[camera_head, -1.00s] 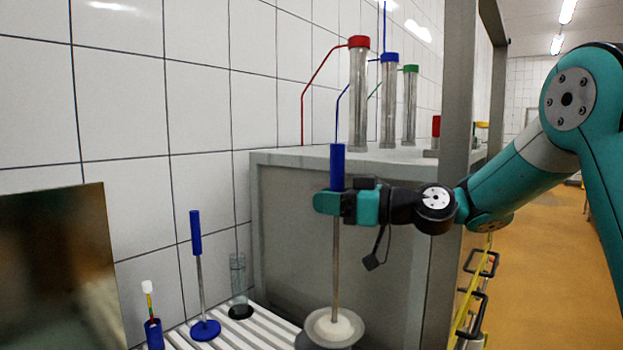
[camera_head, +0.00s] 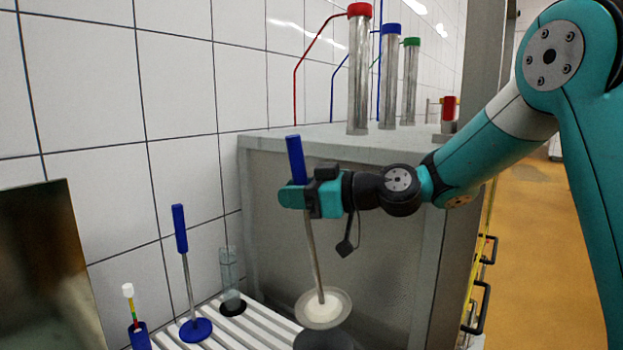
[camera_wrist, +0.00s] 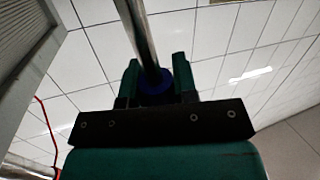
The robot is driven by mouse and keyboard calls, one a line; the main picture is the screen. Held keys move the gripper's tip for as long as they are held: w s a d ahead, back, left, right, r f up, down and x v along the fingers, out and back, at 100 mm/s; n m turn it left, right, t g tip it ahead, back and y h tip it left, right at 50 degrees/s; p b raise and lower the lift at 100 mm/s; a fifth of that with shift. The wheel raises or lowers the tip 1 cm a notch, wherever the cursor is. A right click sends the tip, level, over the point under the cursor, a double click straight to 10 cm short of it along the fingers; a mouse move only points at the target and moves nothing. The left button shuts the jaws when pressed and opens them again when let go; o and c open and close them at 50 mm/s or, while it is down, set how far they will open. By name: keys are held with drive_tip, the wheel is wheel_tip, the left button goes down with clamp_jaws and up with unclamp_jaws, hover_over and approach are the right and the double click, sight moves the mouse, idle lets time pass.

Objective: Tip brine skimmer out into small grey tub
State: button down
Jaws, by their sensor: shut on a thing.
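The brine skimmer has a blue handle (camera_head: 295,158), a thin metal rod and a round pale dish (camera_head: 323,308) with white stuff in it. My gripper (camera_head: 293,197) is shut on the skimmer at the lower part of the handle. The skimmer is tilted, its top leaning left and its dish hanging low. In the wrist view my gripper (camera_wrist: 155,88) has the rod and blue handle end between its fingers. A dark grey round thing, seemingly the small grey tub (camera_head: 323,341), shows just below the dish, cut off by the lower edge. Its inside is hidden.
A slatted white rack (camera_head: 250,325) holds a blue-handled tool on a blue base (camera_head: 195,330), a clear tube (camera_head: 230,272) and a small blue holder (camera_head: 139,337). A grey cabinet (camera_head: 270,190) behind carries capped clear cylinders (camera_head: 358,75). A dark panel stands left.

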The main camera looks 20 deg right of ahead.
drive_tip(key=s+a+f+n+g+h+p, duration=0.1)
drive_tip(key=a+f+n+h+p, duration=0.15)
drive_tip(key=a+p, duration=0.55)
drive_tip(key=a+f+n+h, duration=0.1)
drive_tip(key=a+f+h, duration=0.2)
drive_tip(key=a+f, duration=0.3)
drive_tip(key=s+a+f+n+h, duration=0.1)
drive_tip(key=a+f+h, duration=0.3)
drive_tip(key=f, duration=0.6)
drive_tip(key=shift+s+a+f+n+g+p, duration=0.15)
drive_tip(key=shift+a+f+n+g+p, duration=0.25)
drive_tip(key=shift+a+n, duration=0.6)
drive_tip(key=shift+a+r+m, duration=0.1)
drive_tip(key=shift+a+m, duration=0.15)
drive_tip(key=shift+d, duration=0.1)
